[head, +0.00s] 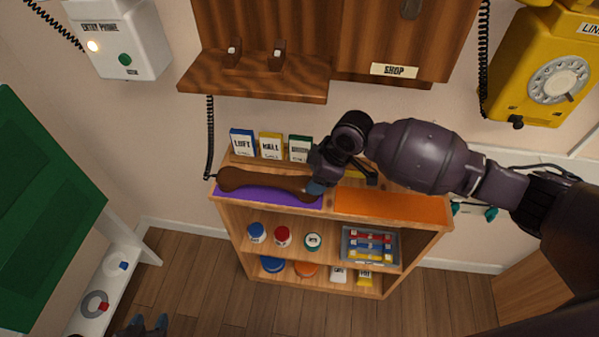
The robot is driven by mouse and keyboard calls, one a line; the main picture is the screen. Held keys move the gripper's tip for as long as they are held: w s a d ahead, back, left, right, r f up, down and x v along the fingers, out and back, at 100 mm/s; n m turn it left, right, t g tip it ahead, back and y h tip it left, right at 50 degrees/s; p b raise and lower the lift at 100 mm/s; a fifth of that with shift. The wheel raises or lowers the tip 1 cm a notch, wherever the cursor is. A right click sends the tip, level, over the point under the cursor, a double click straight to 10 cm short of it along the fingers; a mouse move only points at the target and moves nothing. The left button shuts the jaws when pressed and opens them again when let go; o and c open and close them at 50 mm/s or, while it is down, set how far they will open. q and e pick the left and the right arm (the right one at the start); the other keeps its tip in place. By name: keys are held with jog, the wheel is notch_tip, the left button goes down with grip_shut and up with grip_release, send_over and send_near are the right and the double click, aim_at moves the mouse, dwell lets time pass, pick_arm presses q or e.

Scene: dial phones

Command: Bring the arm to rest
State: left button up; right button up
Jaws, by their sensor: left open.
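My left gripper (147,325) shows only as two dark fingertips at the bottom left edge, apart and with nothing seen between them. My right arm comes in from the right, and my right gripper (320,183) is at the right end of a brown handset (262,183). The wrist partly hides that gripper, so its jaw opening and any contact are unclear. The handset lies along the purple mat (275,197) on top of the wooden shelf unit (330,211). A black cord (209,140) runs from its left end up to the wooden wall phone (255,85).
Cards, among them LOFT (242,143) and HALL (270,146), stand behind the handset. An orange mat (390,207) lies bare to the right. A yellow dial phone (545,75) and a white entry phone (120,40) hang on the wall. Jars and a tray (370,246) fill the shelves.

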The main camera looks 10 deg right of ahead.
jog(key=shift+s+d, duration=0.15)
jog(key=shift+d, duration=0.3)
jog(key=shift+a, duration=0.1)
jog(key=shift+w+a+r+m+t, duration=0.15)
jog(key=shift+w+m+t, duration=0.15)
jog(key=shift+w, duration=0.05)
jog(key=w+a+r+m+t+y, duration=0.2)
jog(key=w+a+r+t+y, duration=0.15)
jog(key=r+t, duration=0.4)
jog(key=s+d+f+m+h, duration=0.2)
jog(key=s+d+f, duration=0.3)
jog(key=s, duration=0.4)
jog(key=s+d+f+m+t+h+p, duration=0.1)
jog(key=s+d+f+m+h, duration=0.2)
jog(key=s, duration=0.7)
jog(key=s+d+f+m+h, duration=0.3)
jog(key=s+d+f+m, duration=0.2)
jog(key=s+d, duration=0.5)
notch_tip(320, 180, down, 2)
jog(key=shift+s+d+f+m, duration=0.2)
jog(key=shift+s+d+m, duration=0.05)
jog(key=shift+d+m, duration=0.1)
